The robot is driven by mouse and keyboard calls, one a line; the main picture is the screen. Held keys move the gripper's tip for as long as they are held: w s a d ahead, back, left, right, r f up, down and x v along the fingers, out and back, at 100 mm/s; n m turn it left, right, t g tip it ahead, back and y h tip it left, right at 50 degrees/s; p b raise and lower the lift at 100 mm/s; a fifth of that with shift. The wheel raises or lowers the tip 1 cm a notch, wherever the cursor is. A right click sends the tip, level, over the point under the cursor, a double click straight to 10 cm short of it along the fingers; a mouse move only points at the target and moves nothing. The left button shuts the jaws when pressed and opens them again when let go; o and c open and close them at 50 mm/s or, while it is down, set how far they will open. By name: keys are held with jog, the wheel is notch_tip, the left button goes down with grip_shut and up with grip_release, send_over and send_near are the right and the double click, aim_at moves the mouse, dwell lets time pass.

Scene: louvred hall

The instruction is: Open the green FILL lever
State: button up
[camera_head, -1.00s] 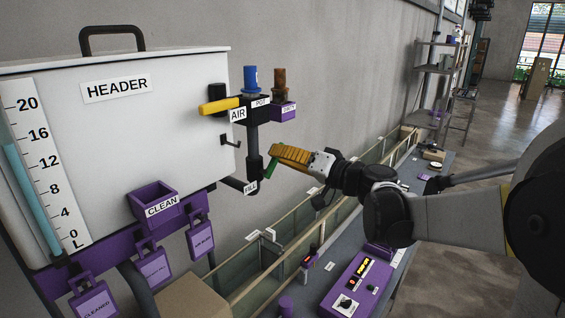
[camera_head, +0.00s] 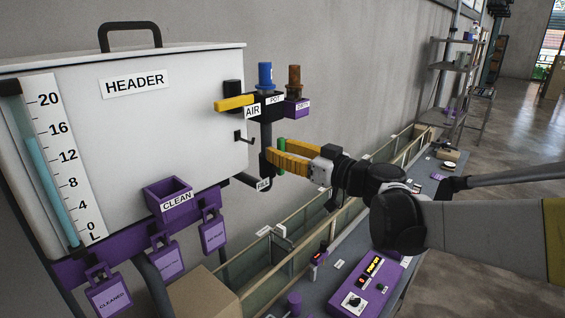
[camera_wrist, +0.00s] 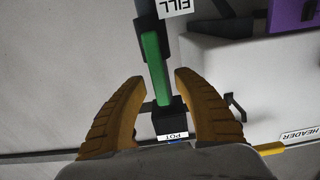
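The green FILL lever (camera_head: 282,157) stands roughly upright beside the dark pipe, just above the FILL label (camera_head: 264,184). In the wrist view the lever (camera_wrist: 153,60) runs from the black valve body by the upside-down FILL label towards the POT label. My gripper (camera_head: 282,153) is open, with its two orange fingers spread apart. In the wrist view the open gripper (camera_wrist: 158,82) has the lever's free end in the gap between its fingers, with clear space on both sides. Whether the lever is at its full stop I cannot tell.
The white HEADER tank (camera_head: 130,120) stands at the left. A yellow AIR lever (camera_head: 234,103), a blue cap (camera_head: 265,76) and a brown one (camera_head: 294,78) sit above my gripper. A purple control box (camera_head: 366,283) lies on the bench below. A grey wall is behind.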

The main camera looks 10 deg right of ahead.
jog(key=shift+s+d, duration=0.1)
jog(key=v, duration=0.7)
jog(key=shift+p, duration=0.3)
jog(key=v, duration=1.2)
dwell(0.4)
